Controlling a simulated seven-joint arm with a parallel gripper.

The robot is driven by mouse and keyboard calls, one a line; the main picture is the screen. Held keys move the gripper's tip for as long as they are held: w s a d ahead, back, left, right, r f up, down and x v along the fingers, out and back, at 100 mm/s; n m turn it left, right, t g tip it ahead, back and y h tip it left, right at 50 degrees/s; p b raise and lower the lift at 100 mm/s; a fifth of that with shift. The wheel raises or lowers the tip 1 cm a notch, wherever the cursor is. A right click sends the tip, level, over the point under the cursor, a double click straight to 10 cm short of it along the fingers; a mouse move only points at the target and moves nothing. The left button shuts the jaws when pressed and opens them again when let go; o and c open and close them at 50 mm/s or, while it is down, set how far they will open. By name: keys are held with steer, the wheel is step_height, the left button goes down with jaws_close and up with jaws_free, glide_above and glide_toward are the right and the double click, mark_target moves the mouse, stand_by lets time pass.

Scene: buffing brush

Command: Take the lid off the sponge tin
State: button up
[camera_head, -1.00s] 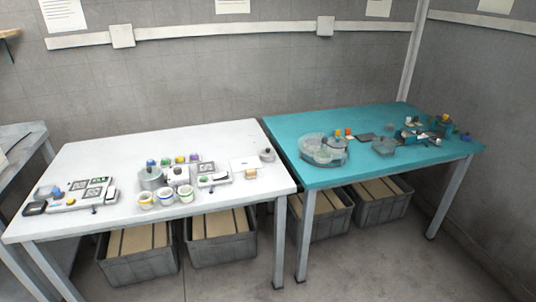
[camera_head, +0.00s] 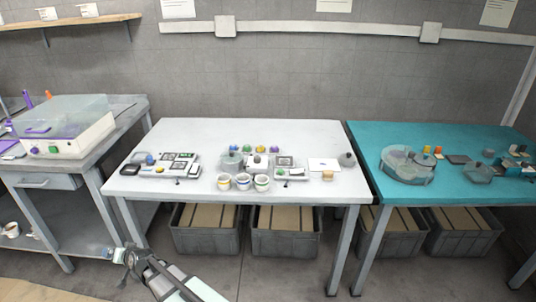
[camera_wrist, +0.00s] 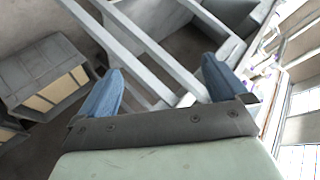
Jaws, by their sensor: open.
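I cannot tell for sure which thing is the sponge tin. A round grey lidded tin (camera_head: 230,161) stands at the back of the cluster on the white table. My gripper (camera_head: 113,254) is low at the lower left of the head view, in front of the white table and well apart from both. In the wrist view my gripper (camera_wrist: 165,72) has its two blue fingers spread with nothing between them.
The white table (camera_head: 300,135) also holds several striped cups (camera_head: 243,182) and a left tray (camera_head: 165,172). Grey crates (camera_head: 285,232) stand under it. A teal table (camera_head: 385,135) is at right, a grey bench (camera_head: 125,120) with a clear-lidded machine (camera_head: 65,125) at left.

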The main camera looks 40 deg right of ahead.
steer(key=w+d+r+m+t+h, duration=0.15)
steer(key=w+r, duration=0.25)
steer(key=r, duration=0.5)
steer(key=w+d+r+m+t, duration=0.1)
steer(key=w+r+m+t, duration=0.15)
steer(key=w+r, duration=0.45)
steer(key=w+d+r+m+t+h, duration=0.1)
steer(key=w+d+r+t, duration=0.15)
steer(key=r, duration=0.95)
steer(key=w+d+f+g, duration=0.1)
steer(key=w+d+g, duration=0.15)
steer(key=d, duration=1.15)
steer(key=w+d+f+g, duration=0.1)
steer(key=w+d+g, duration=0.15)
steer(key=d, duration=1.25)
steer(key=s+d+f+g+h, duration=0.1)
steer(key=s+d, duration=0.1)
steer(key=d, duration=0.7)
steer(key=s+d+f+g+h, duration=0.1)
steer(key=d+g, duration=0.1)
steer(key=d, duration=0.7)
steer(key=m+g+y, duration=0.2)
steer(key=m+g, duration=0.5)
steer(key=g, duration=0.3)
glide_toward(349, 153)
steer(key=shift+h, duration=0.25)
step_height(349, 153, down, 10)
steer(key=shift+r, duration=0.1)
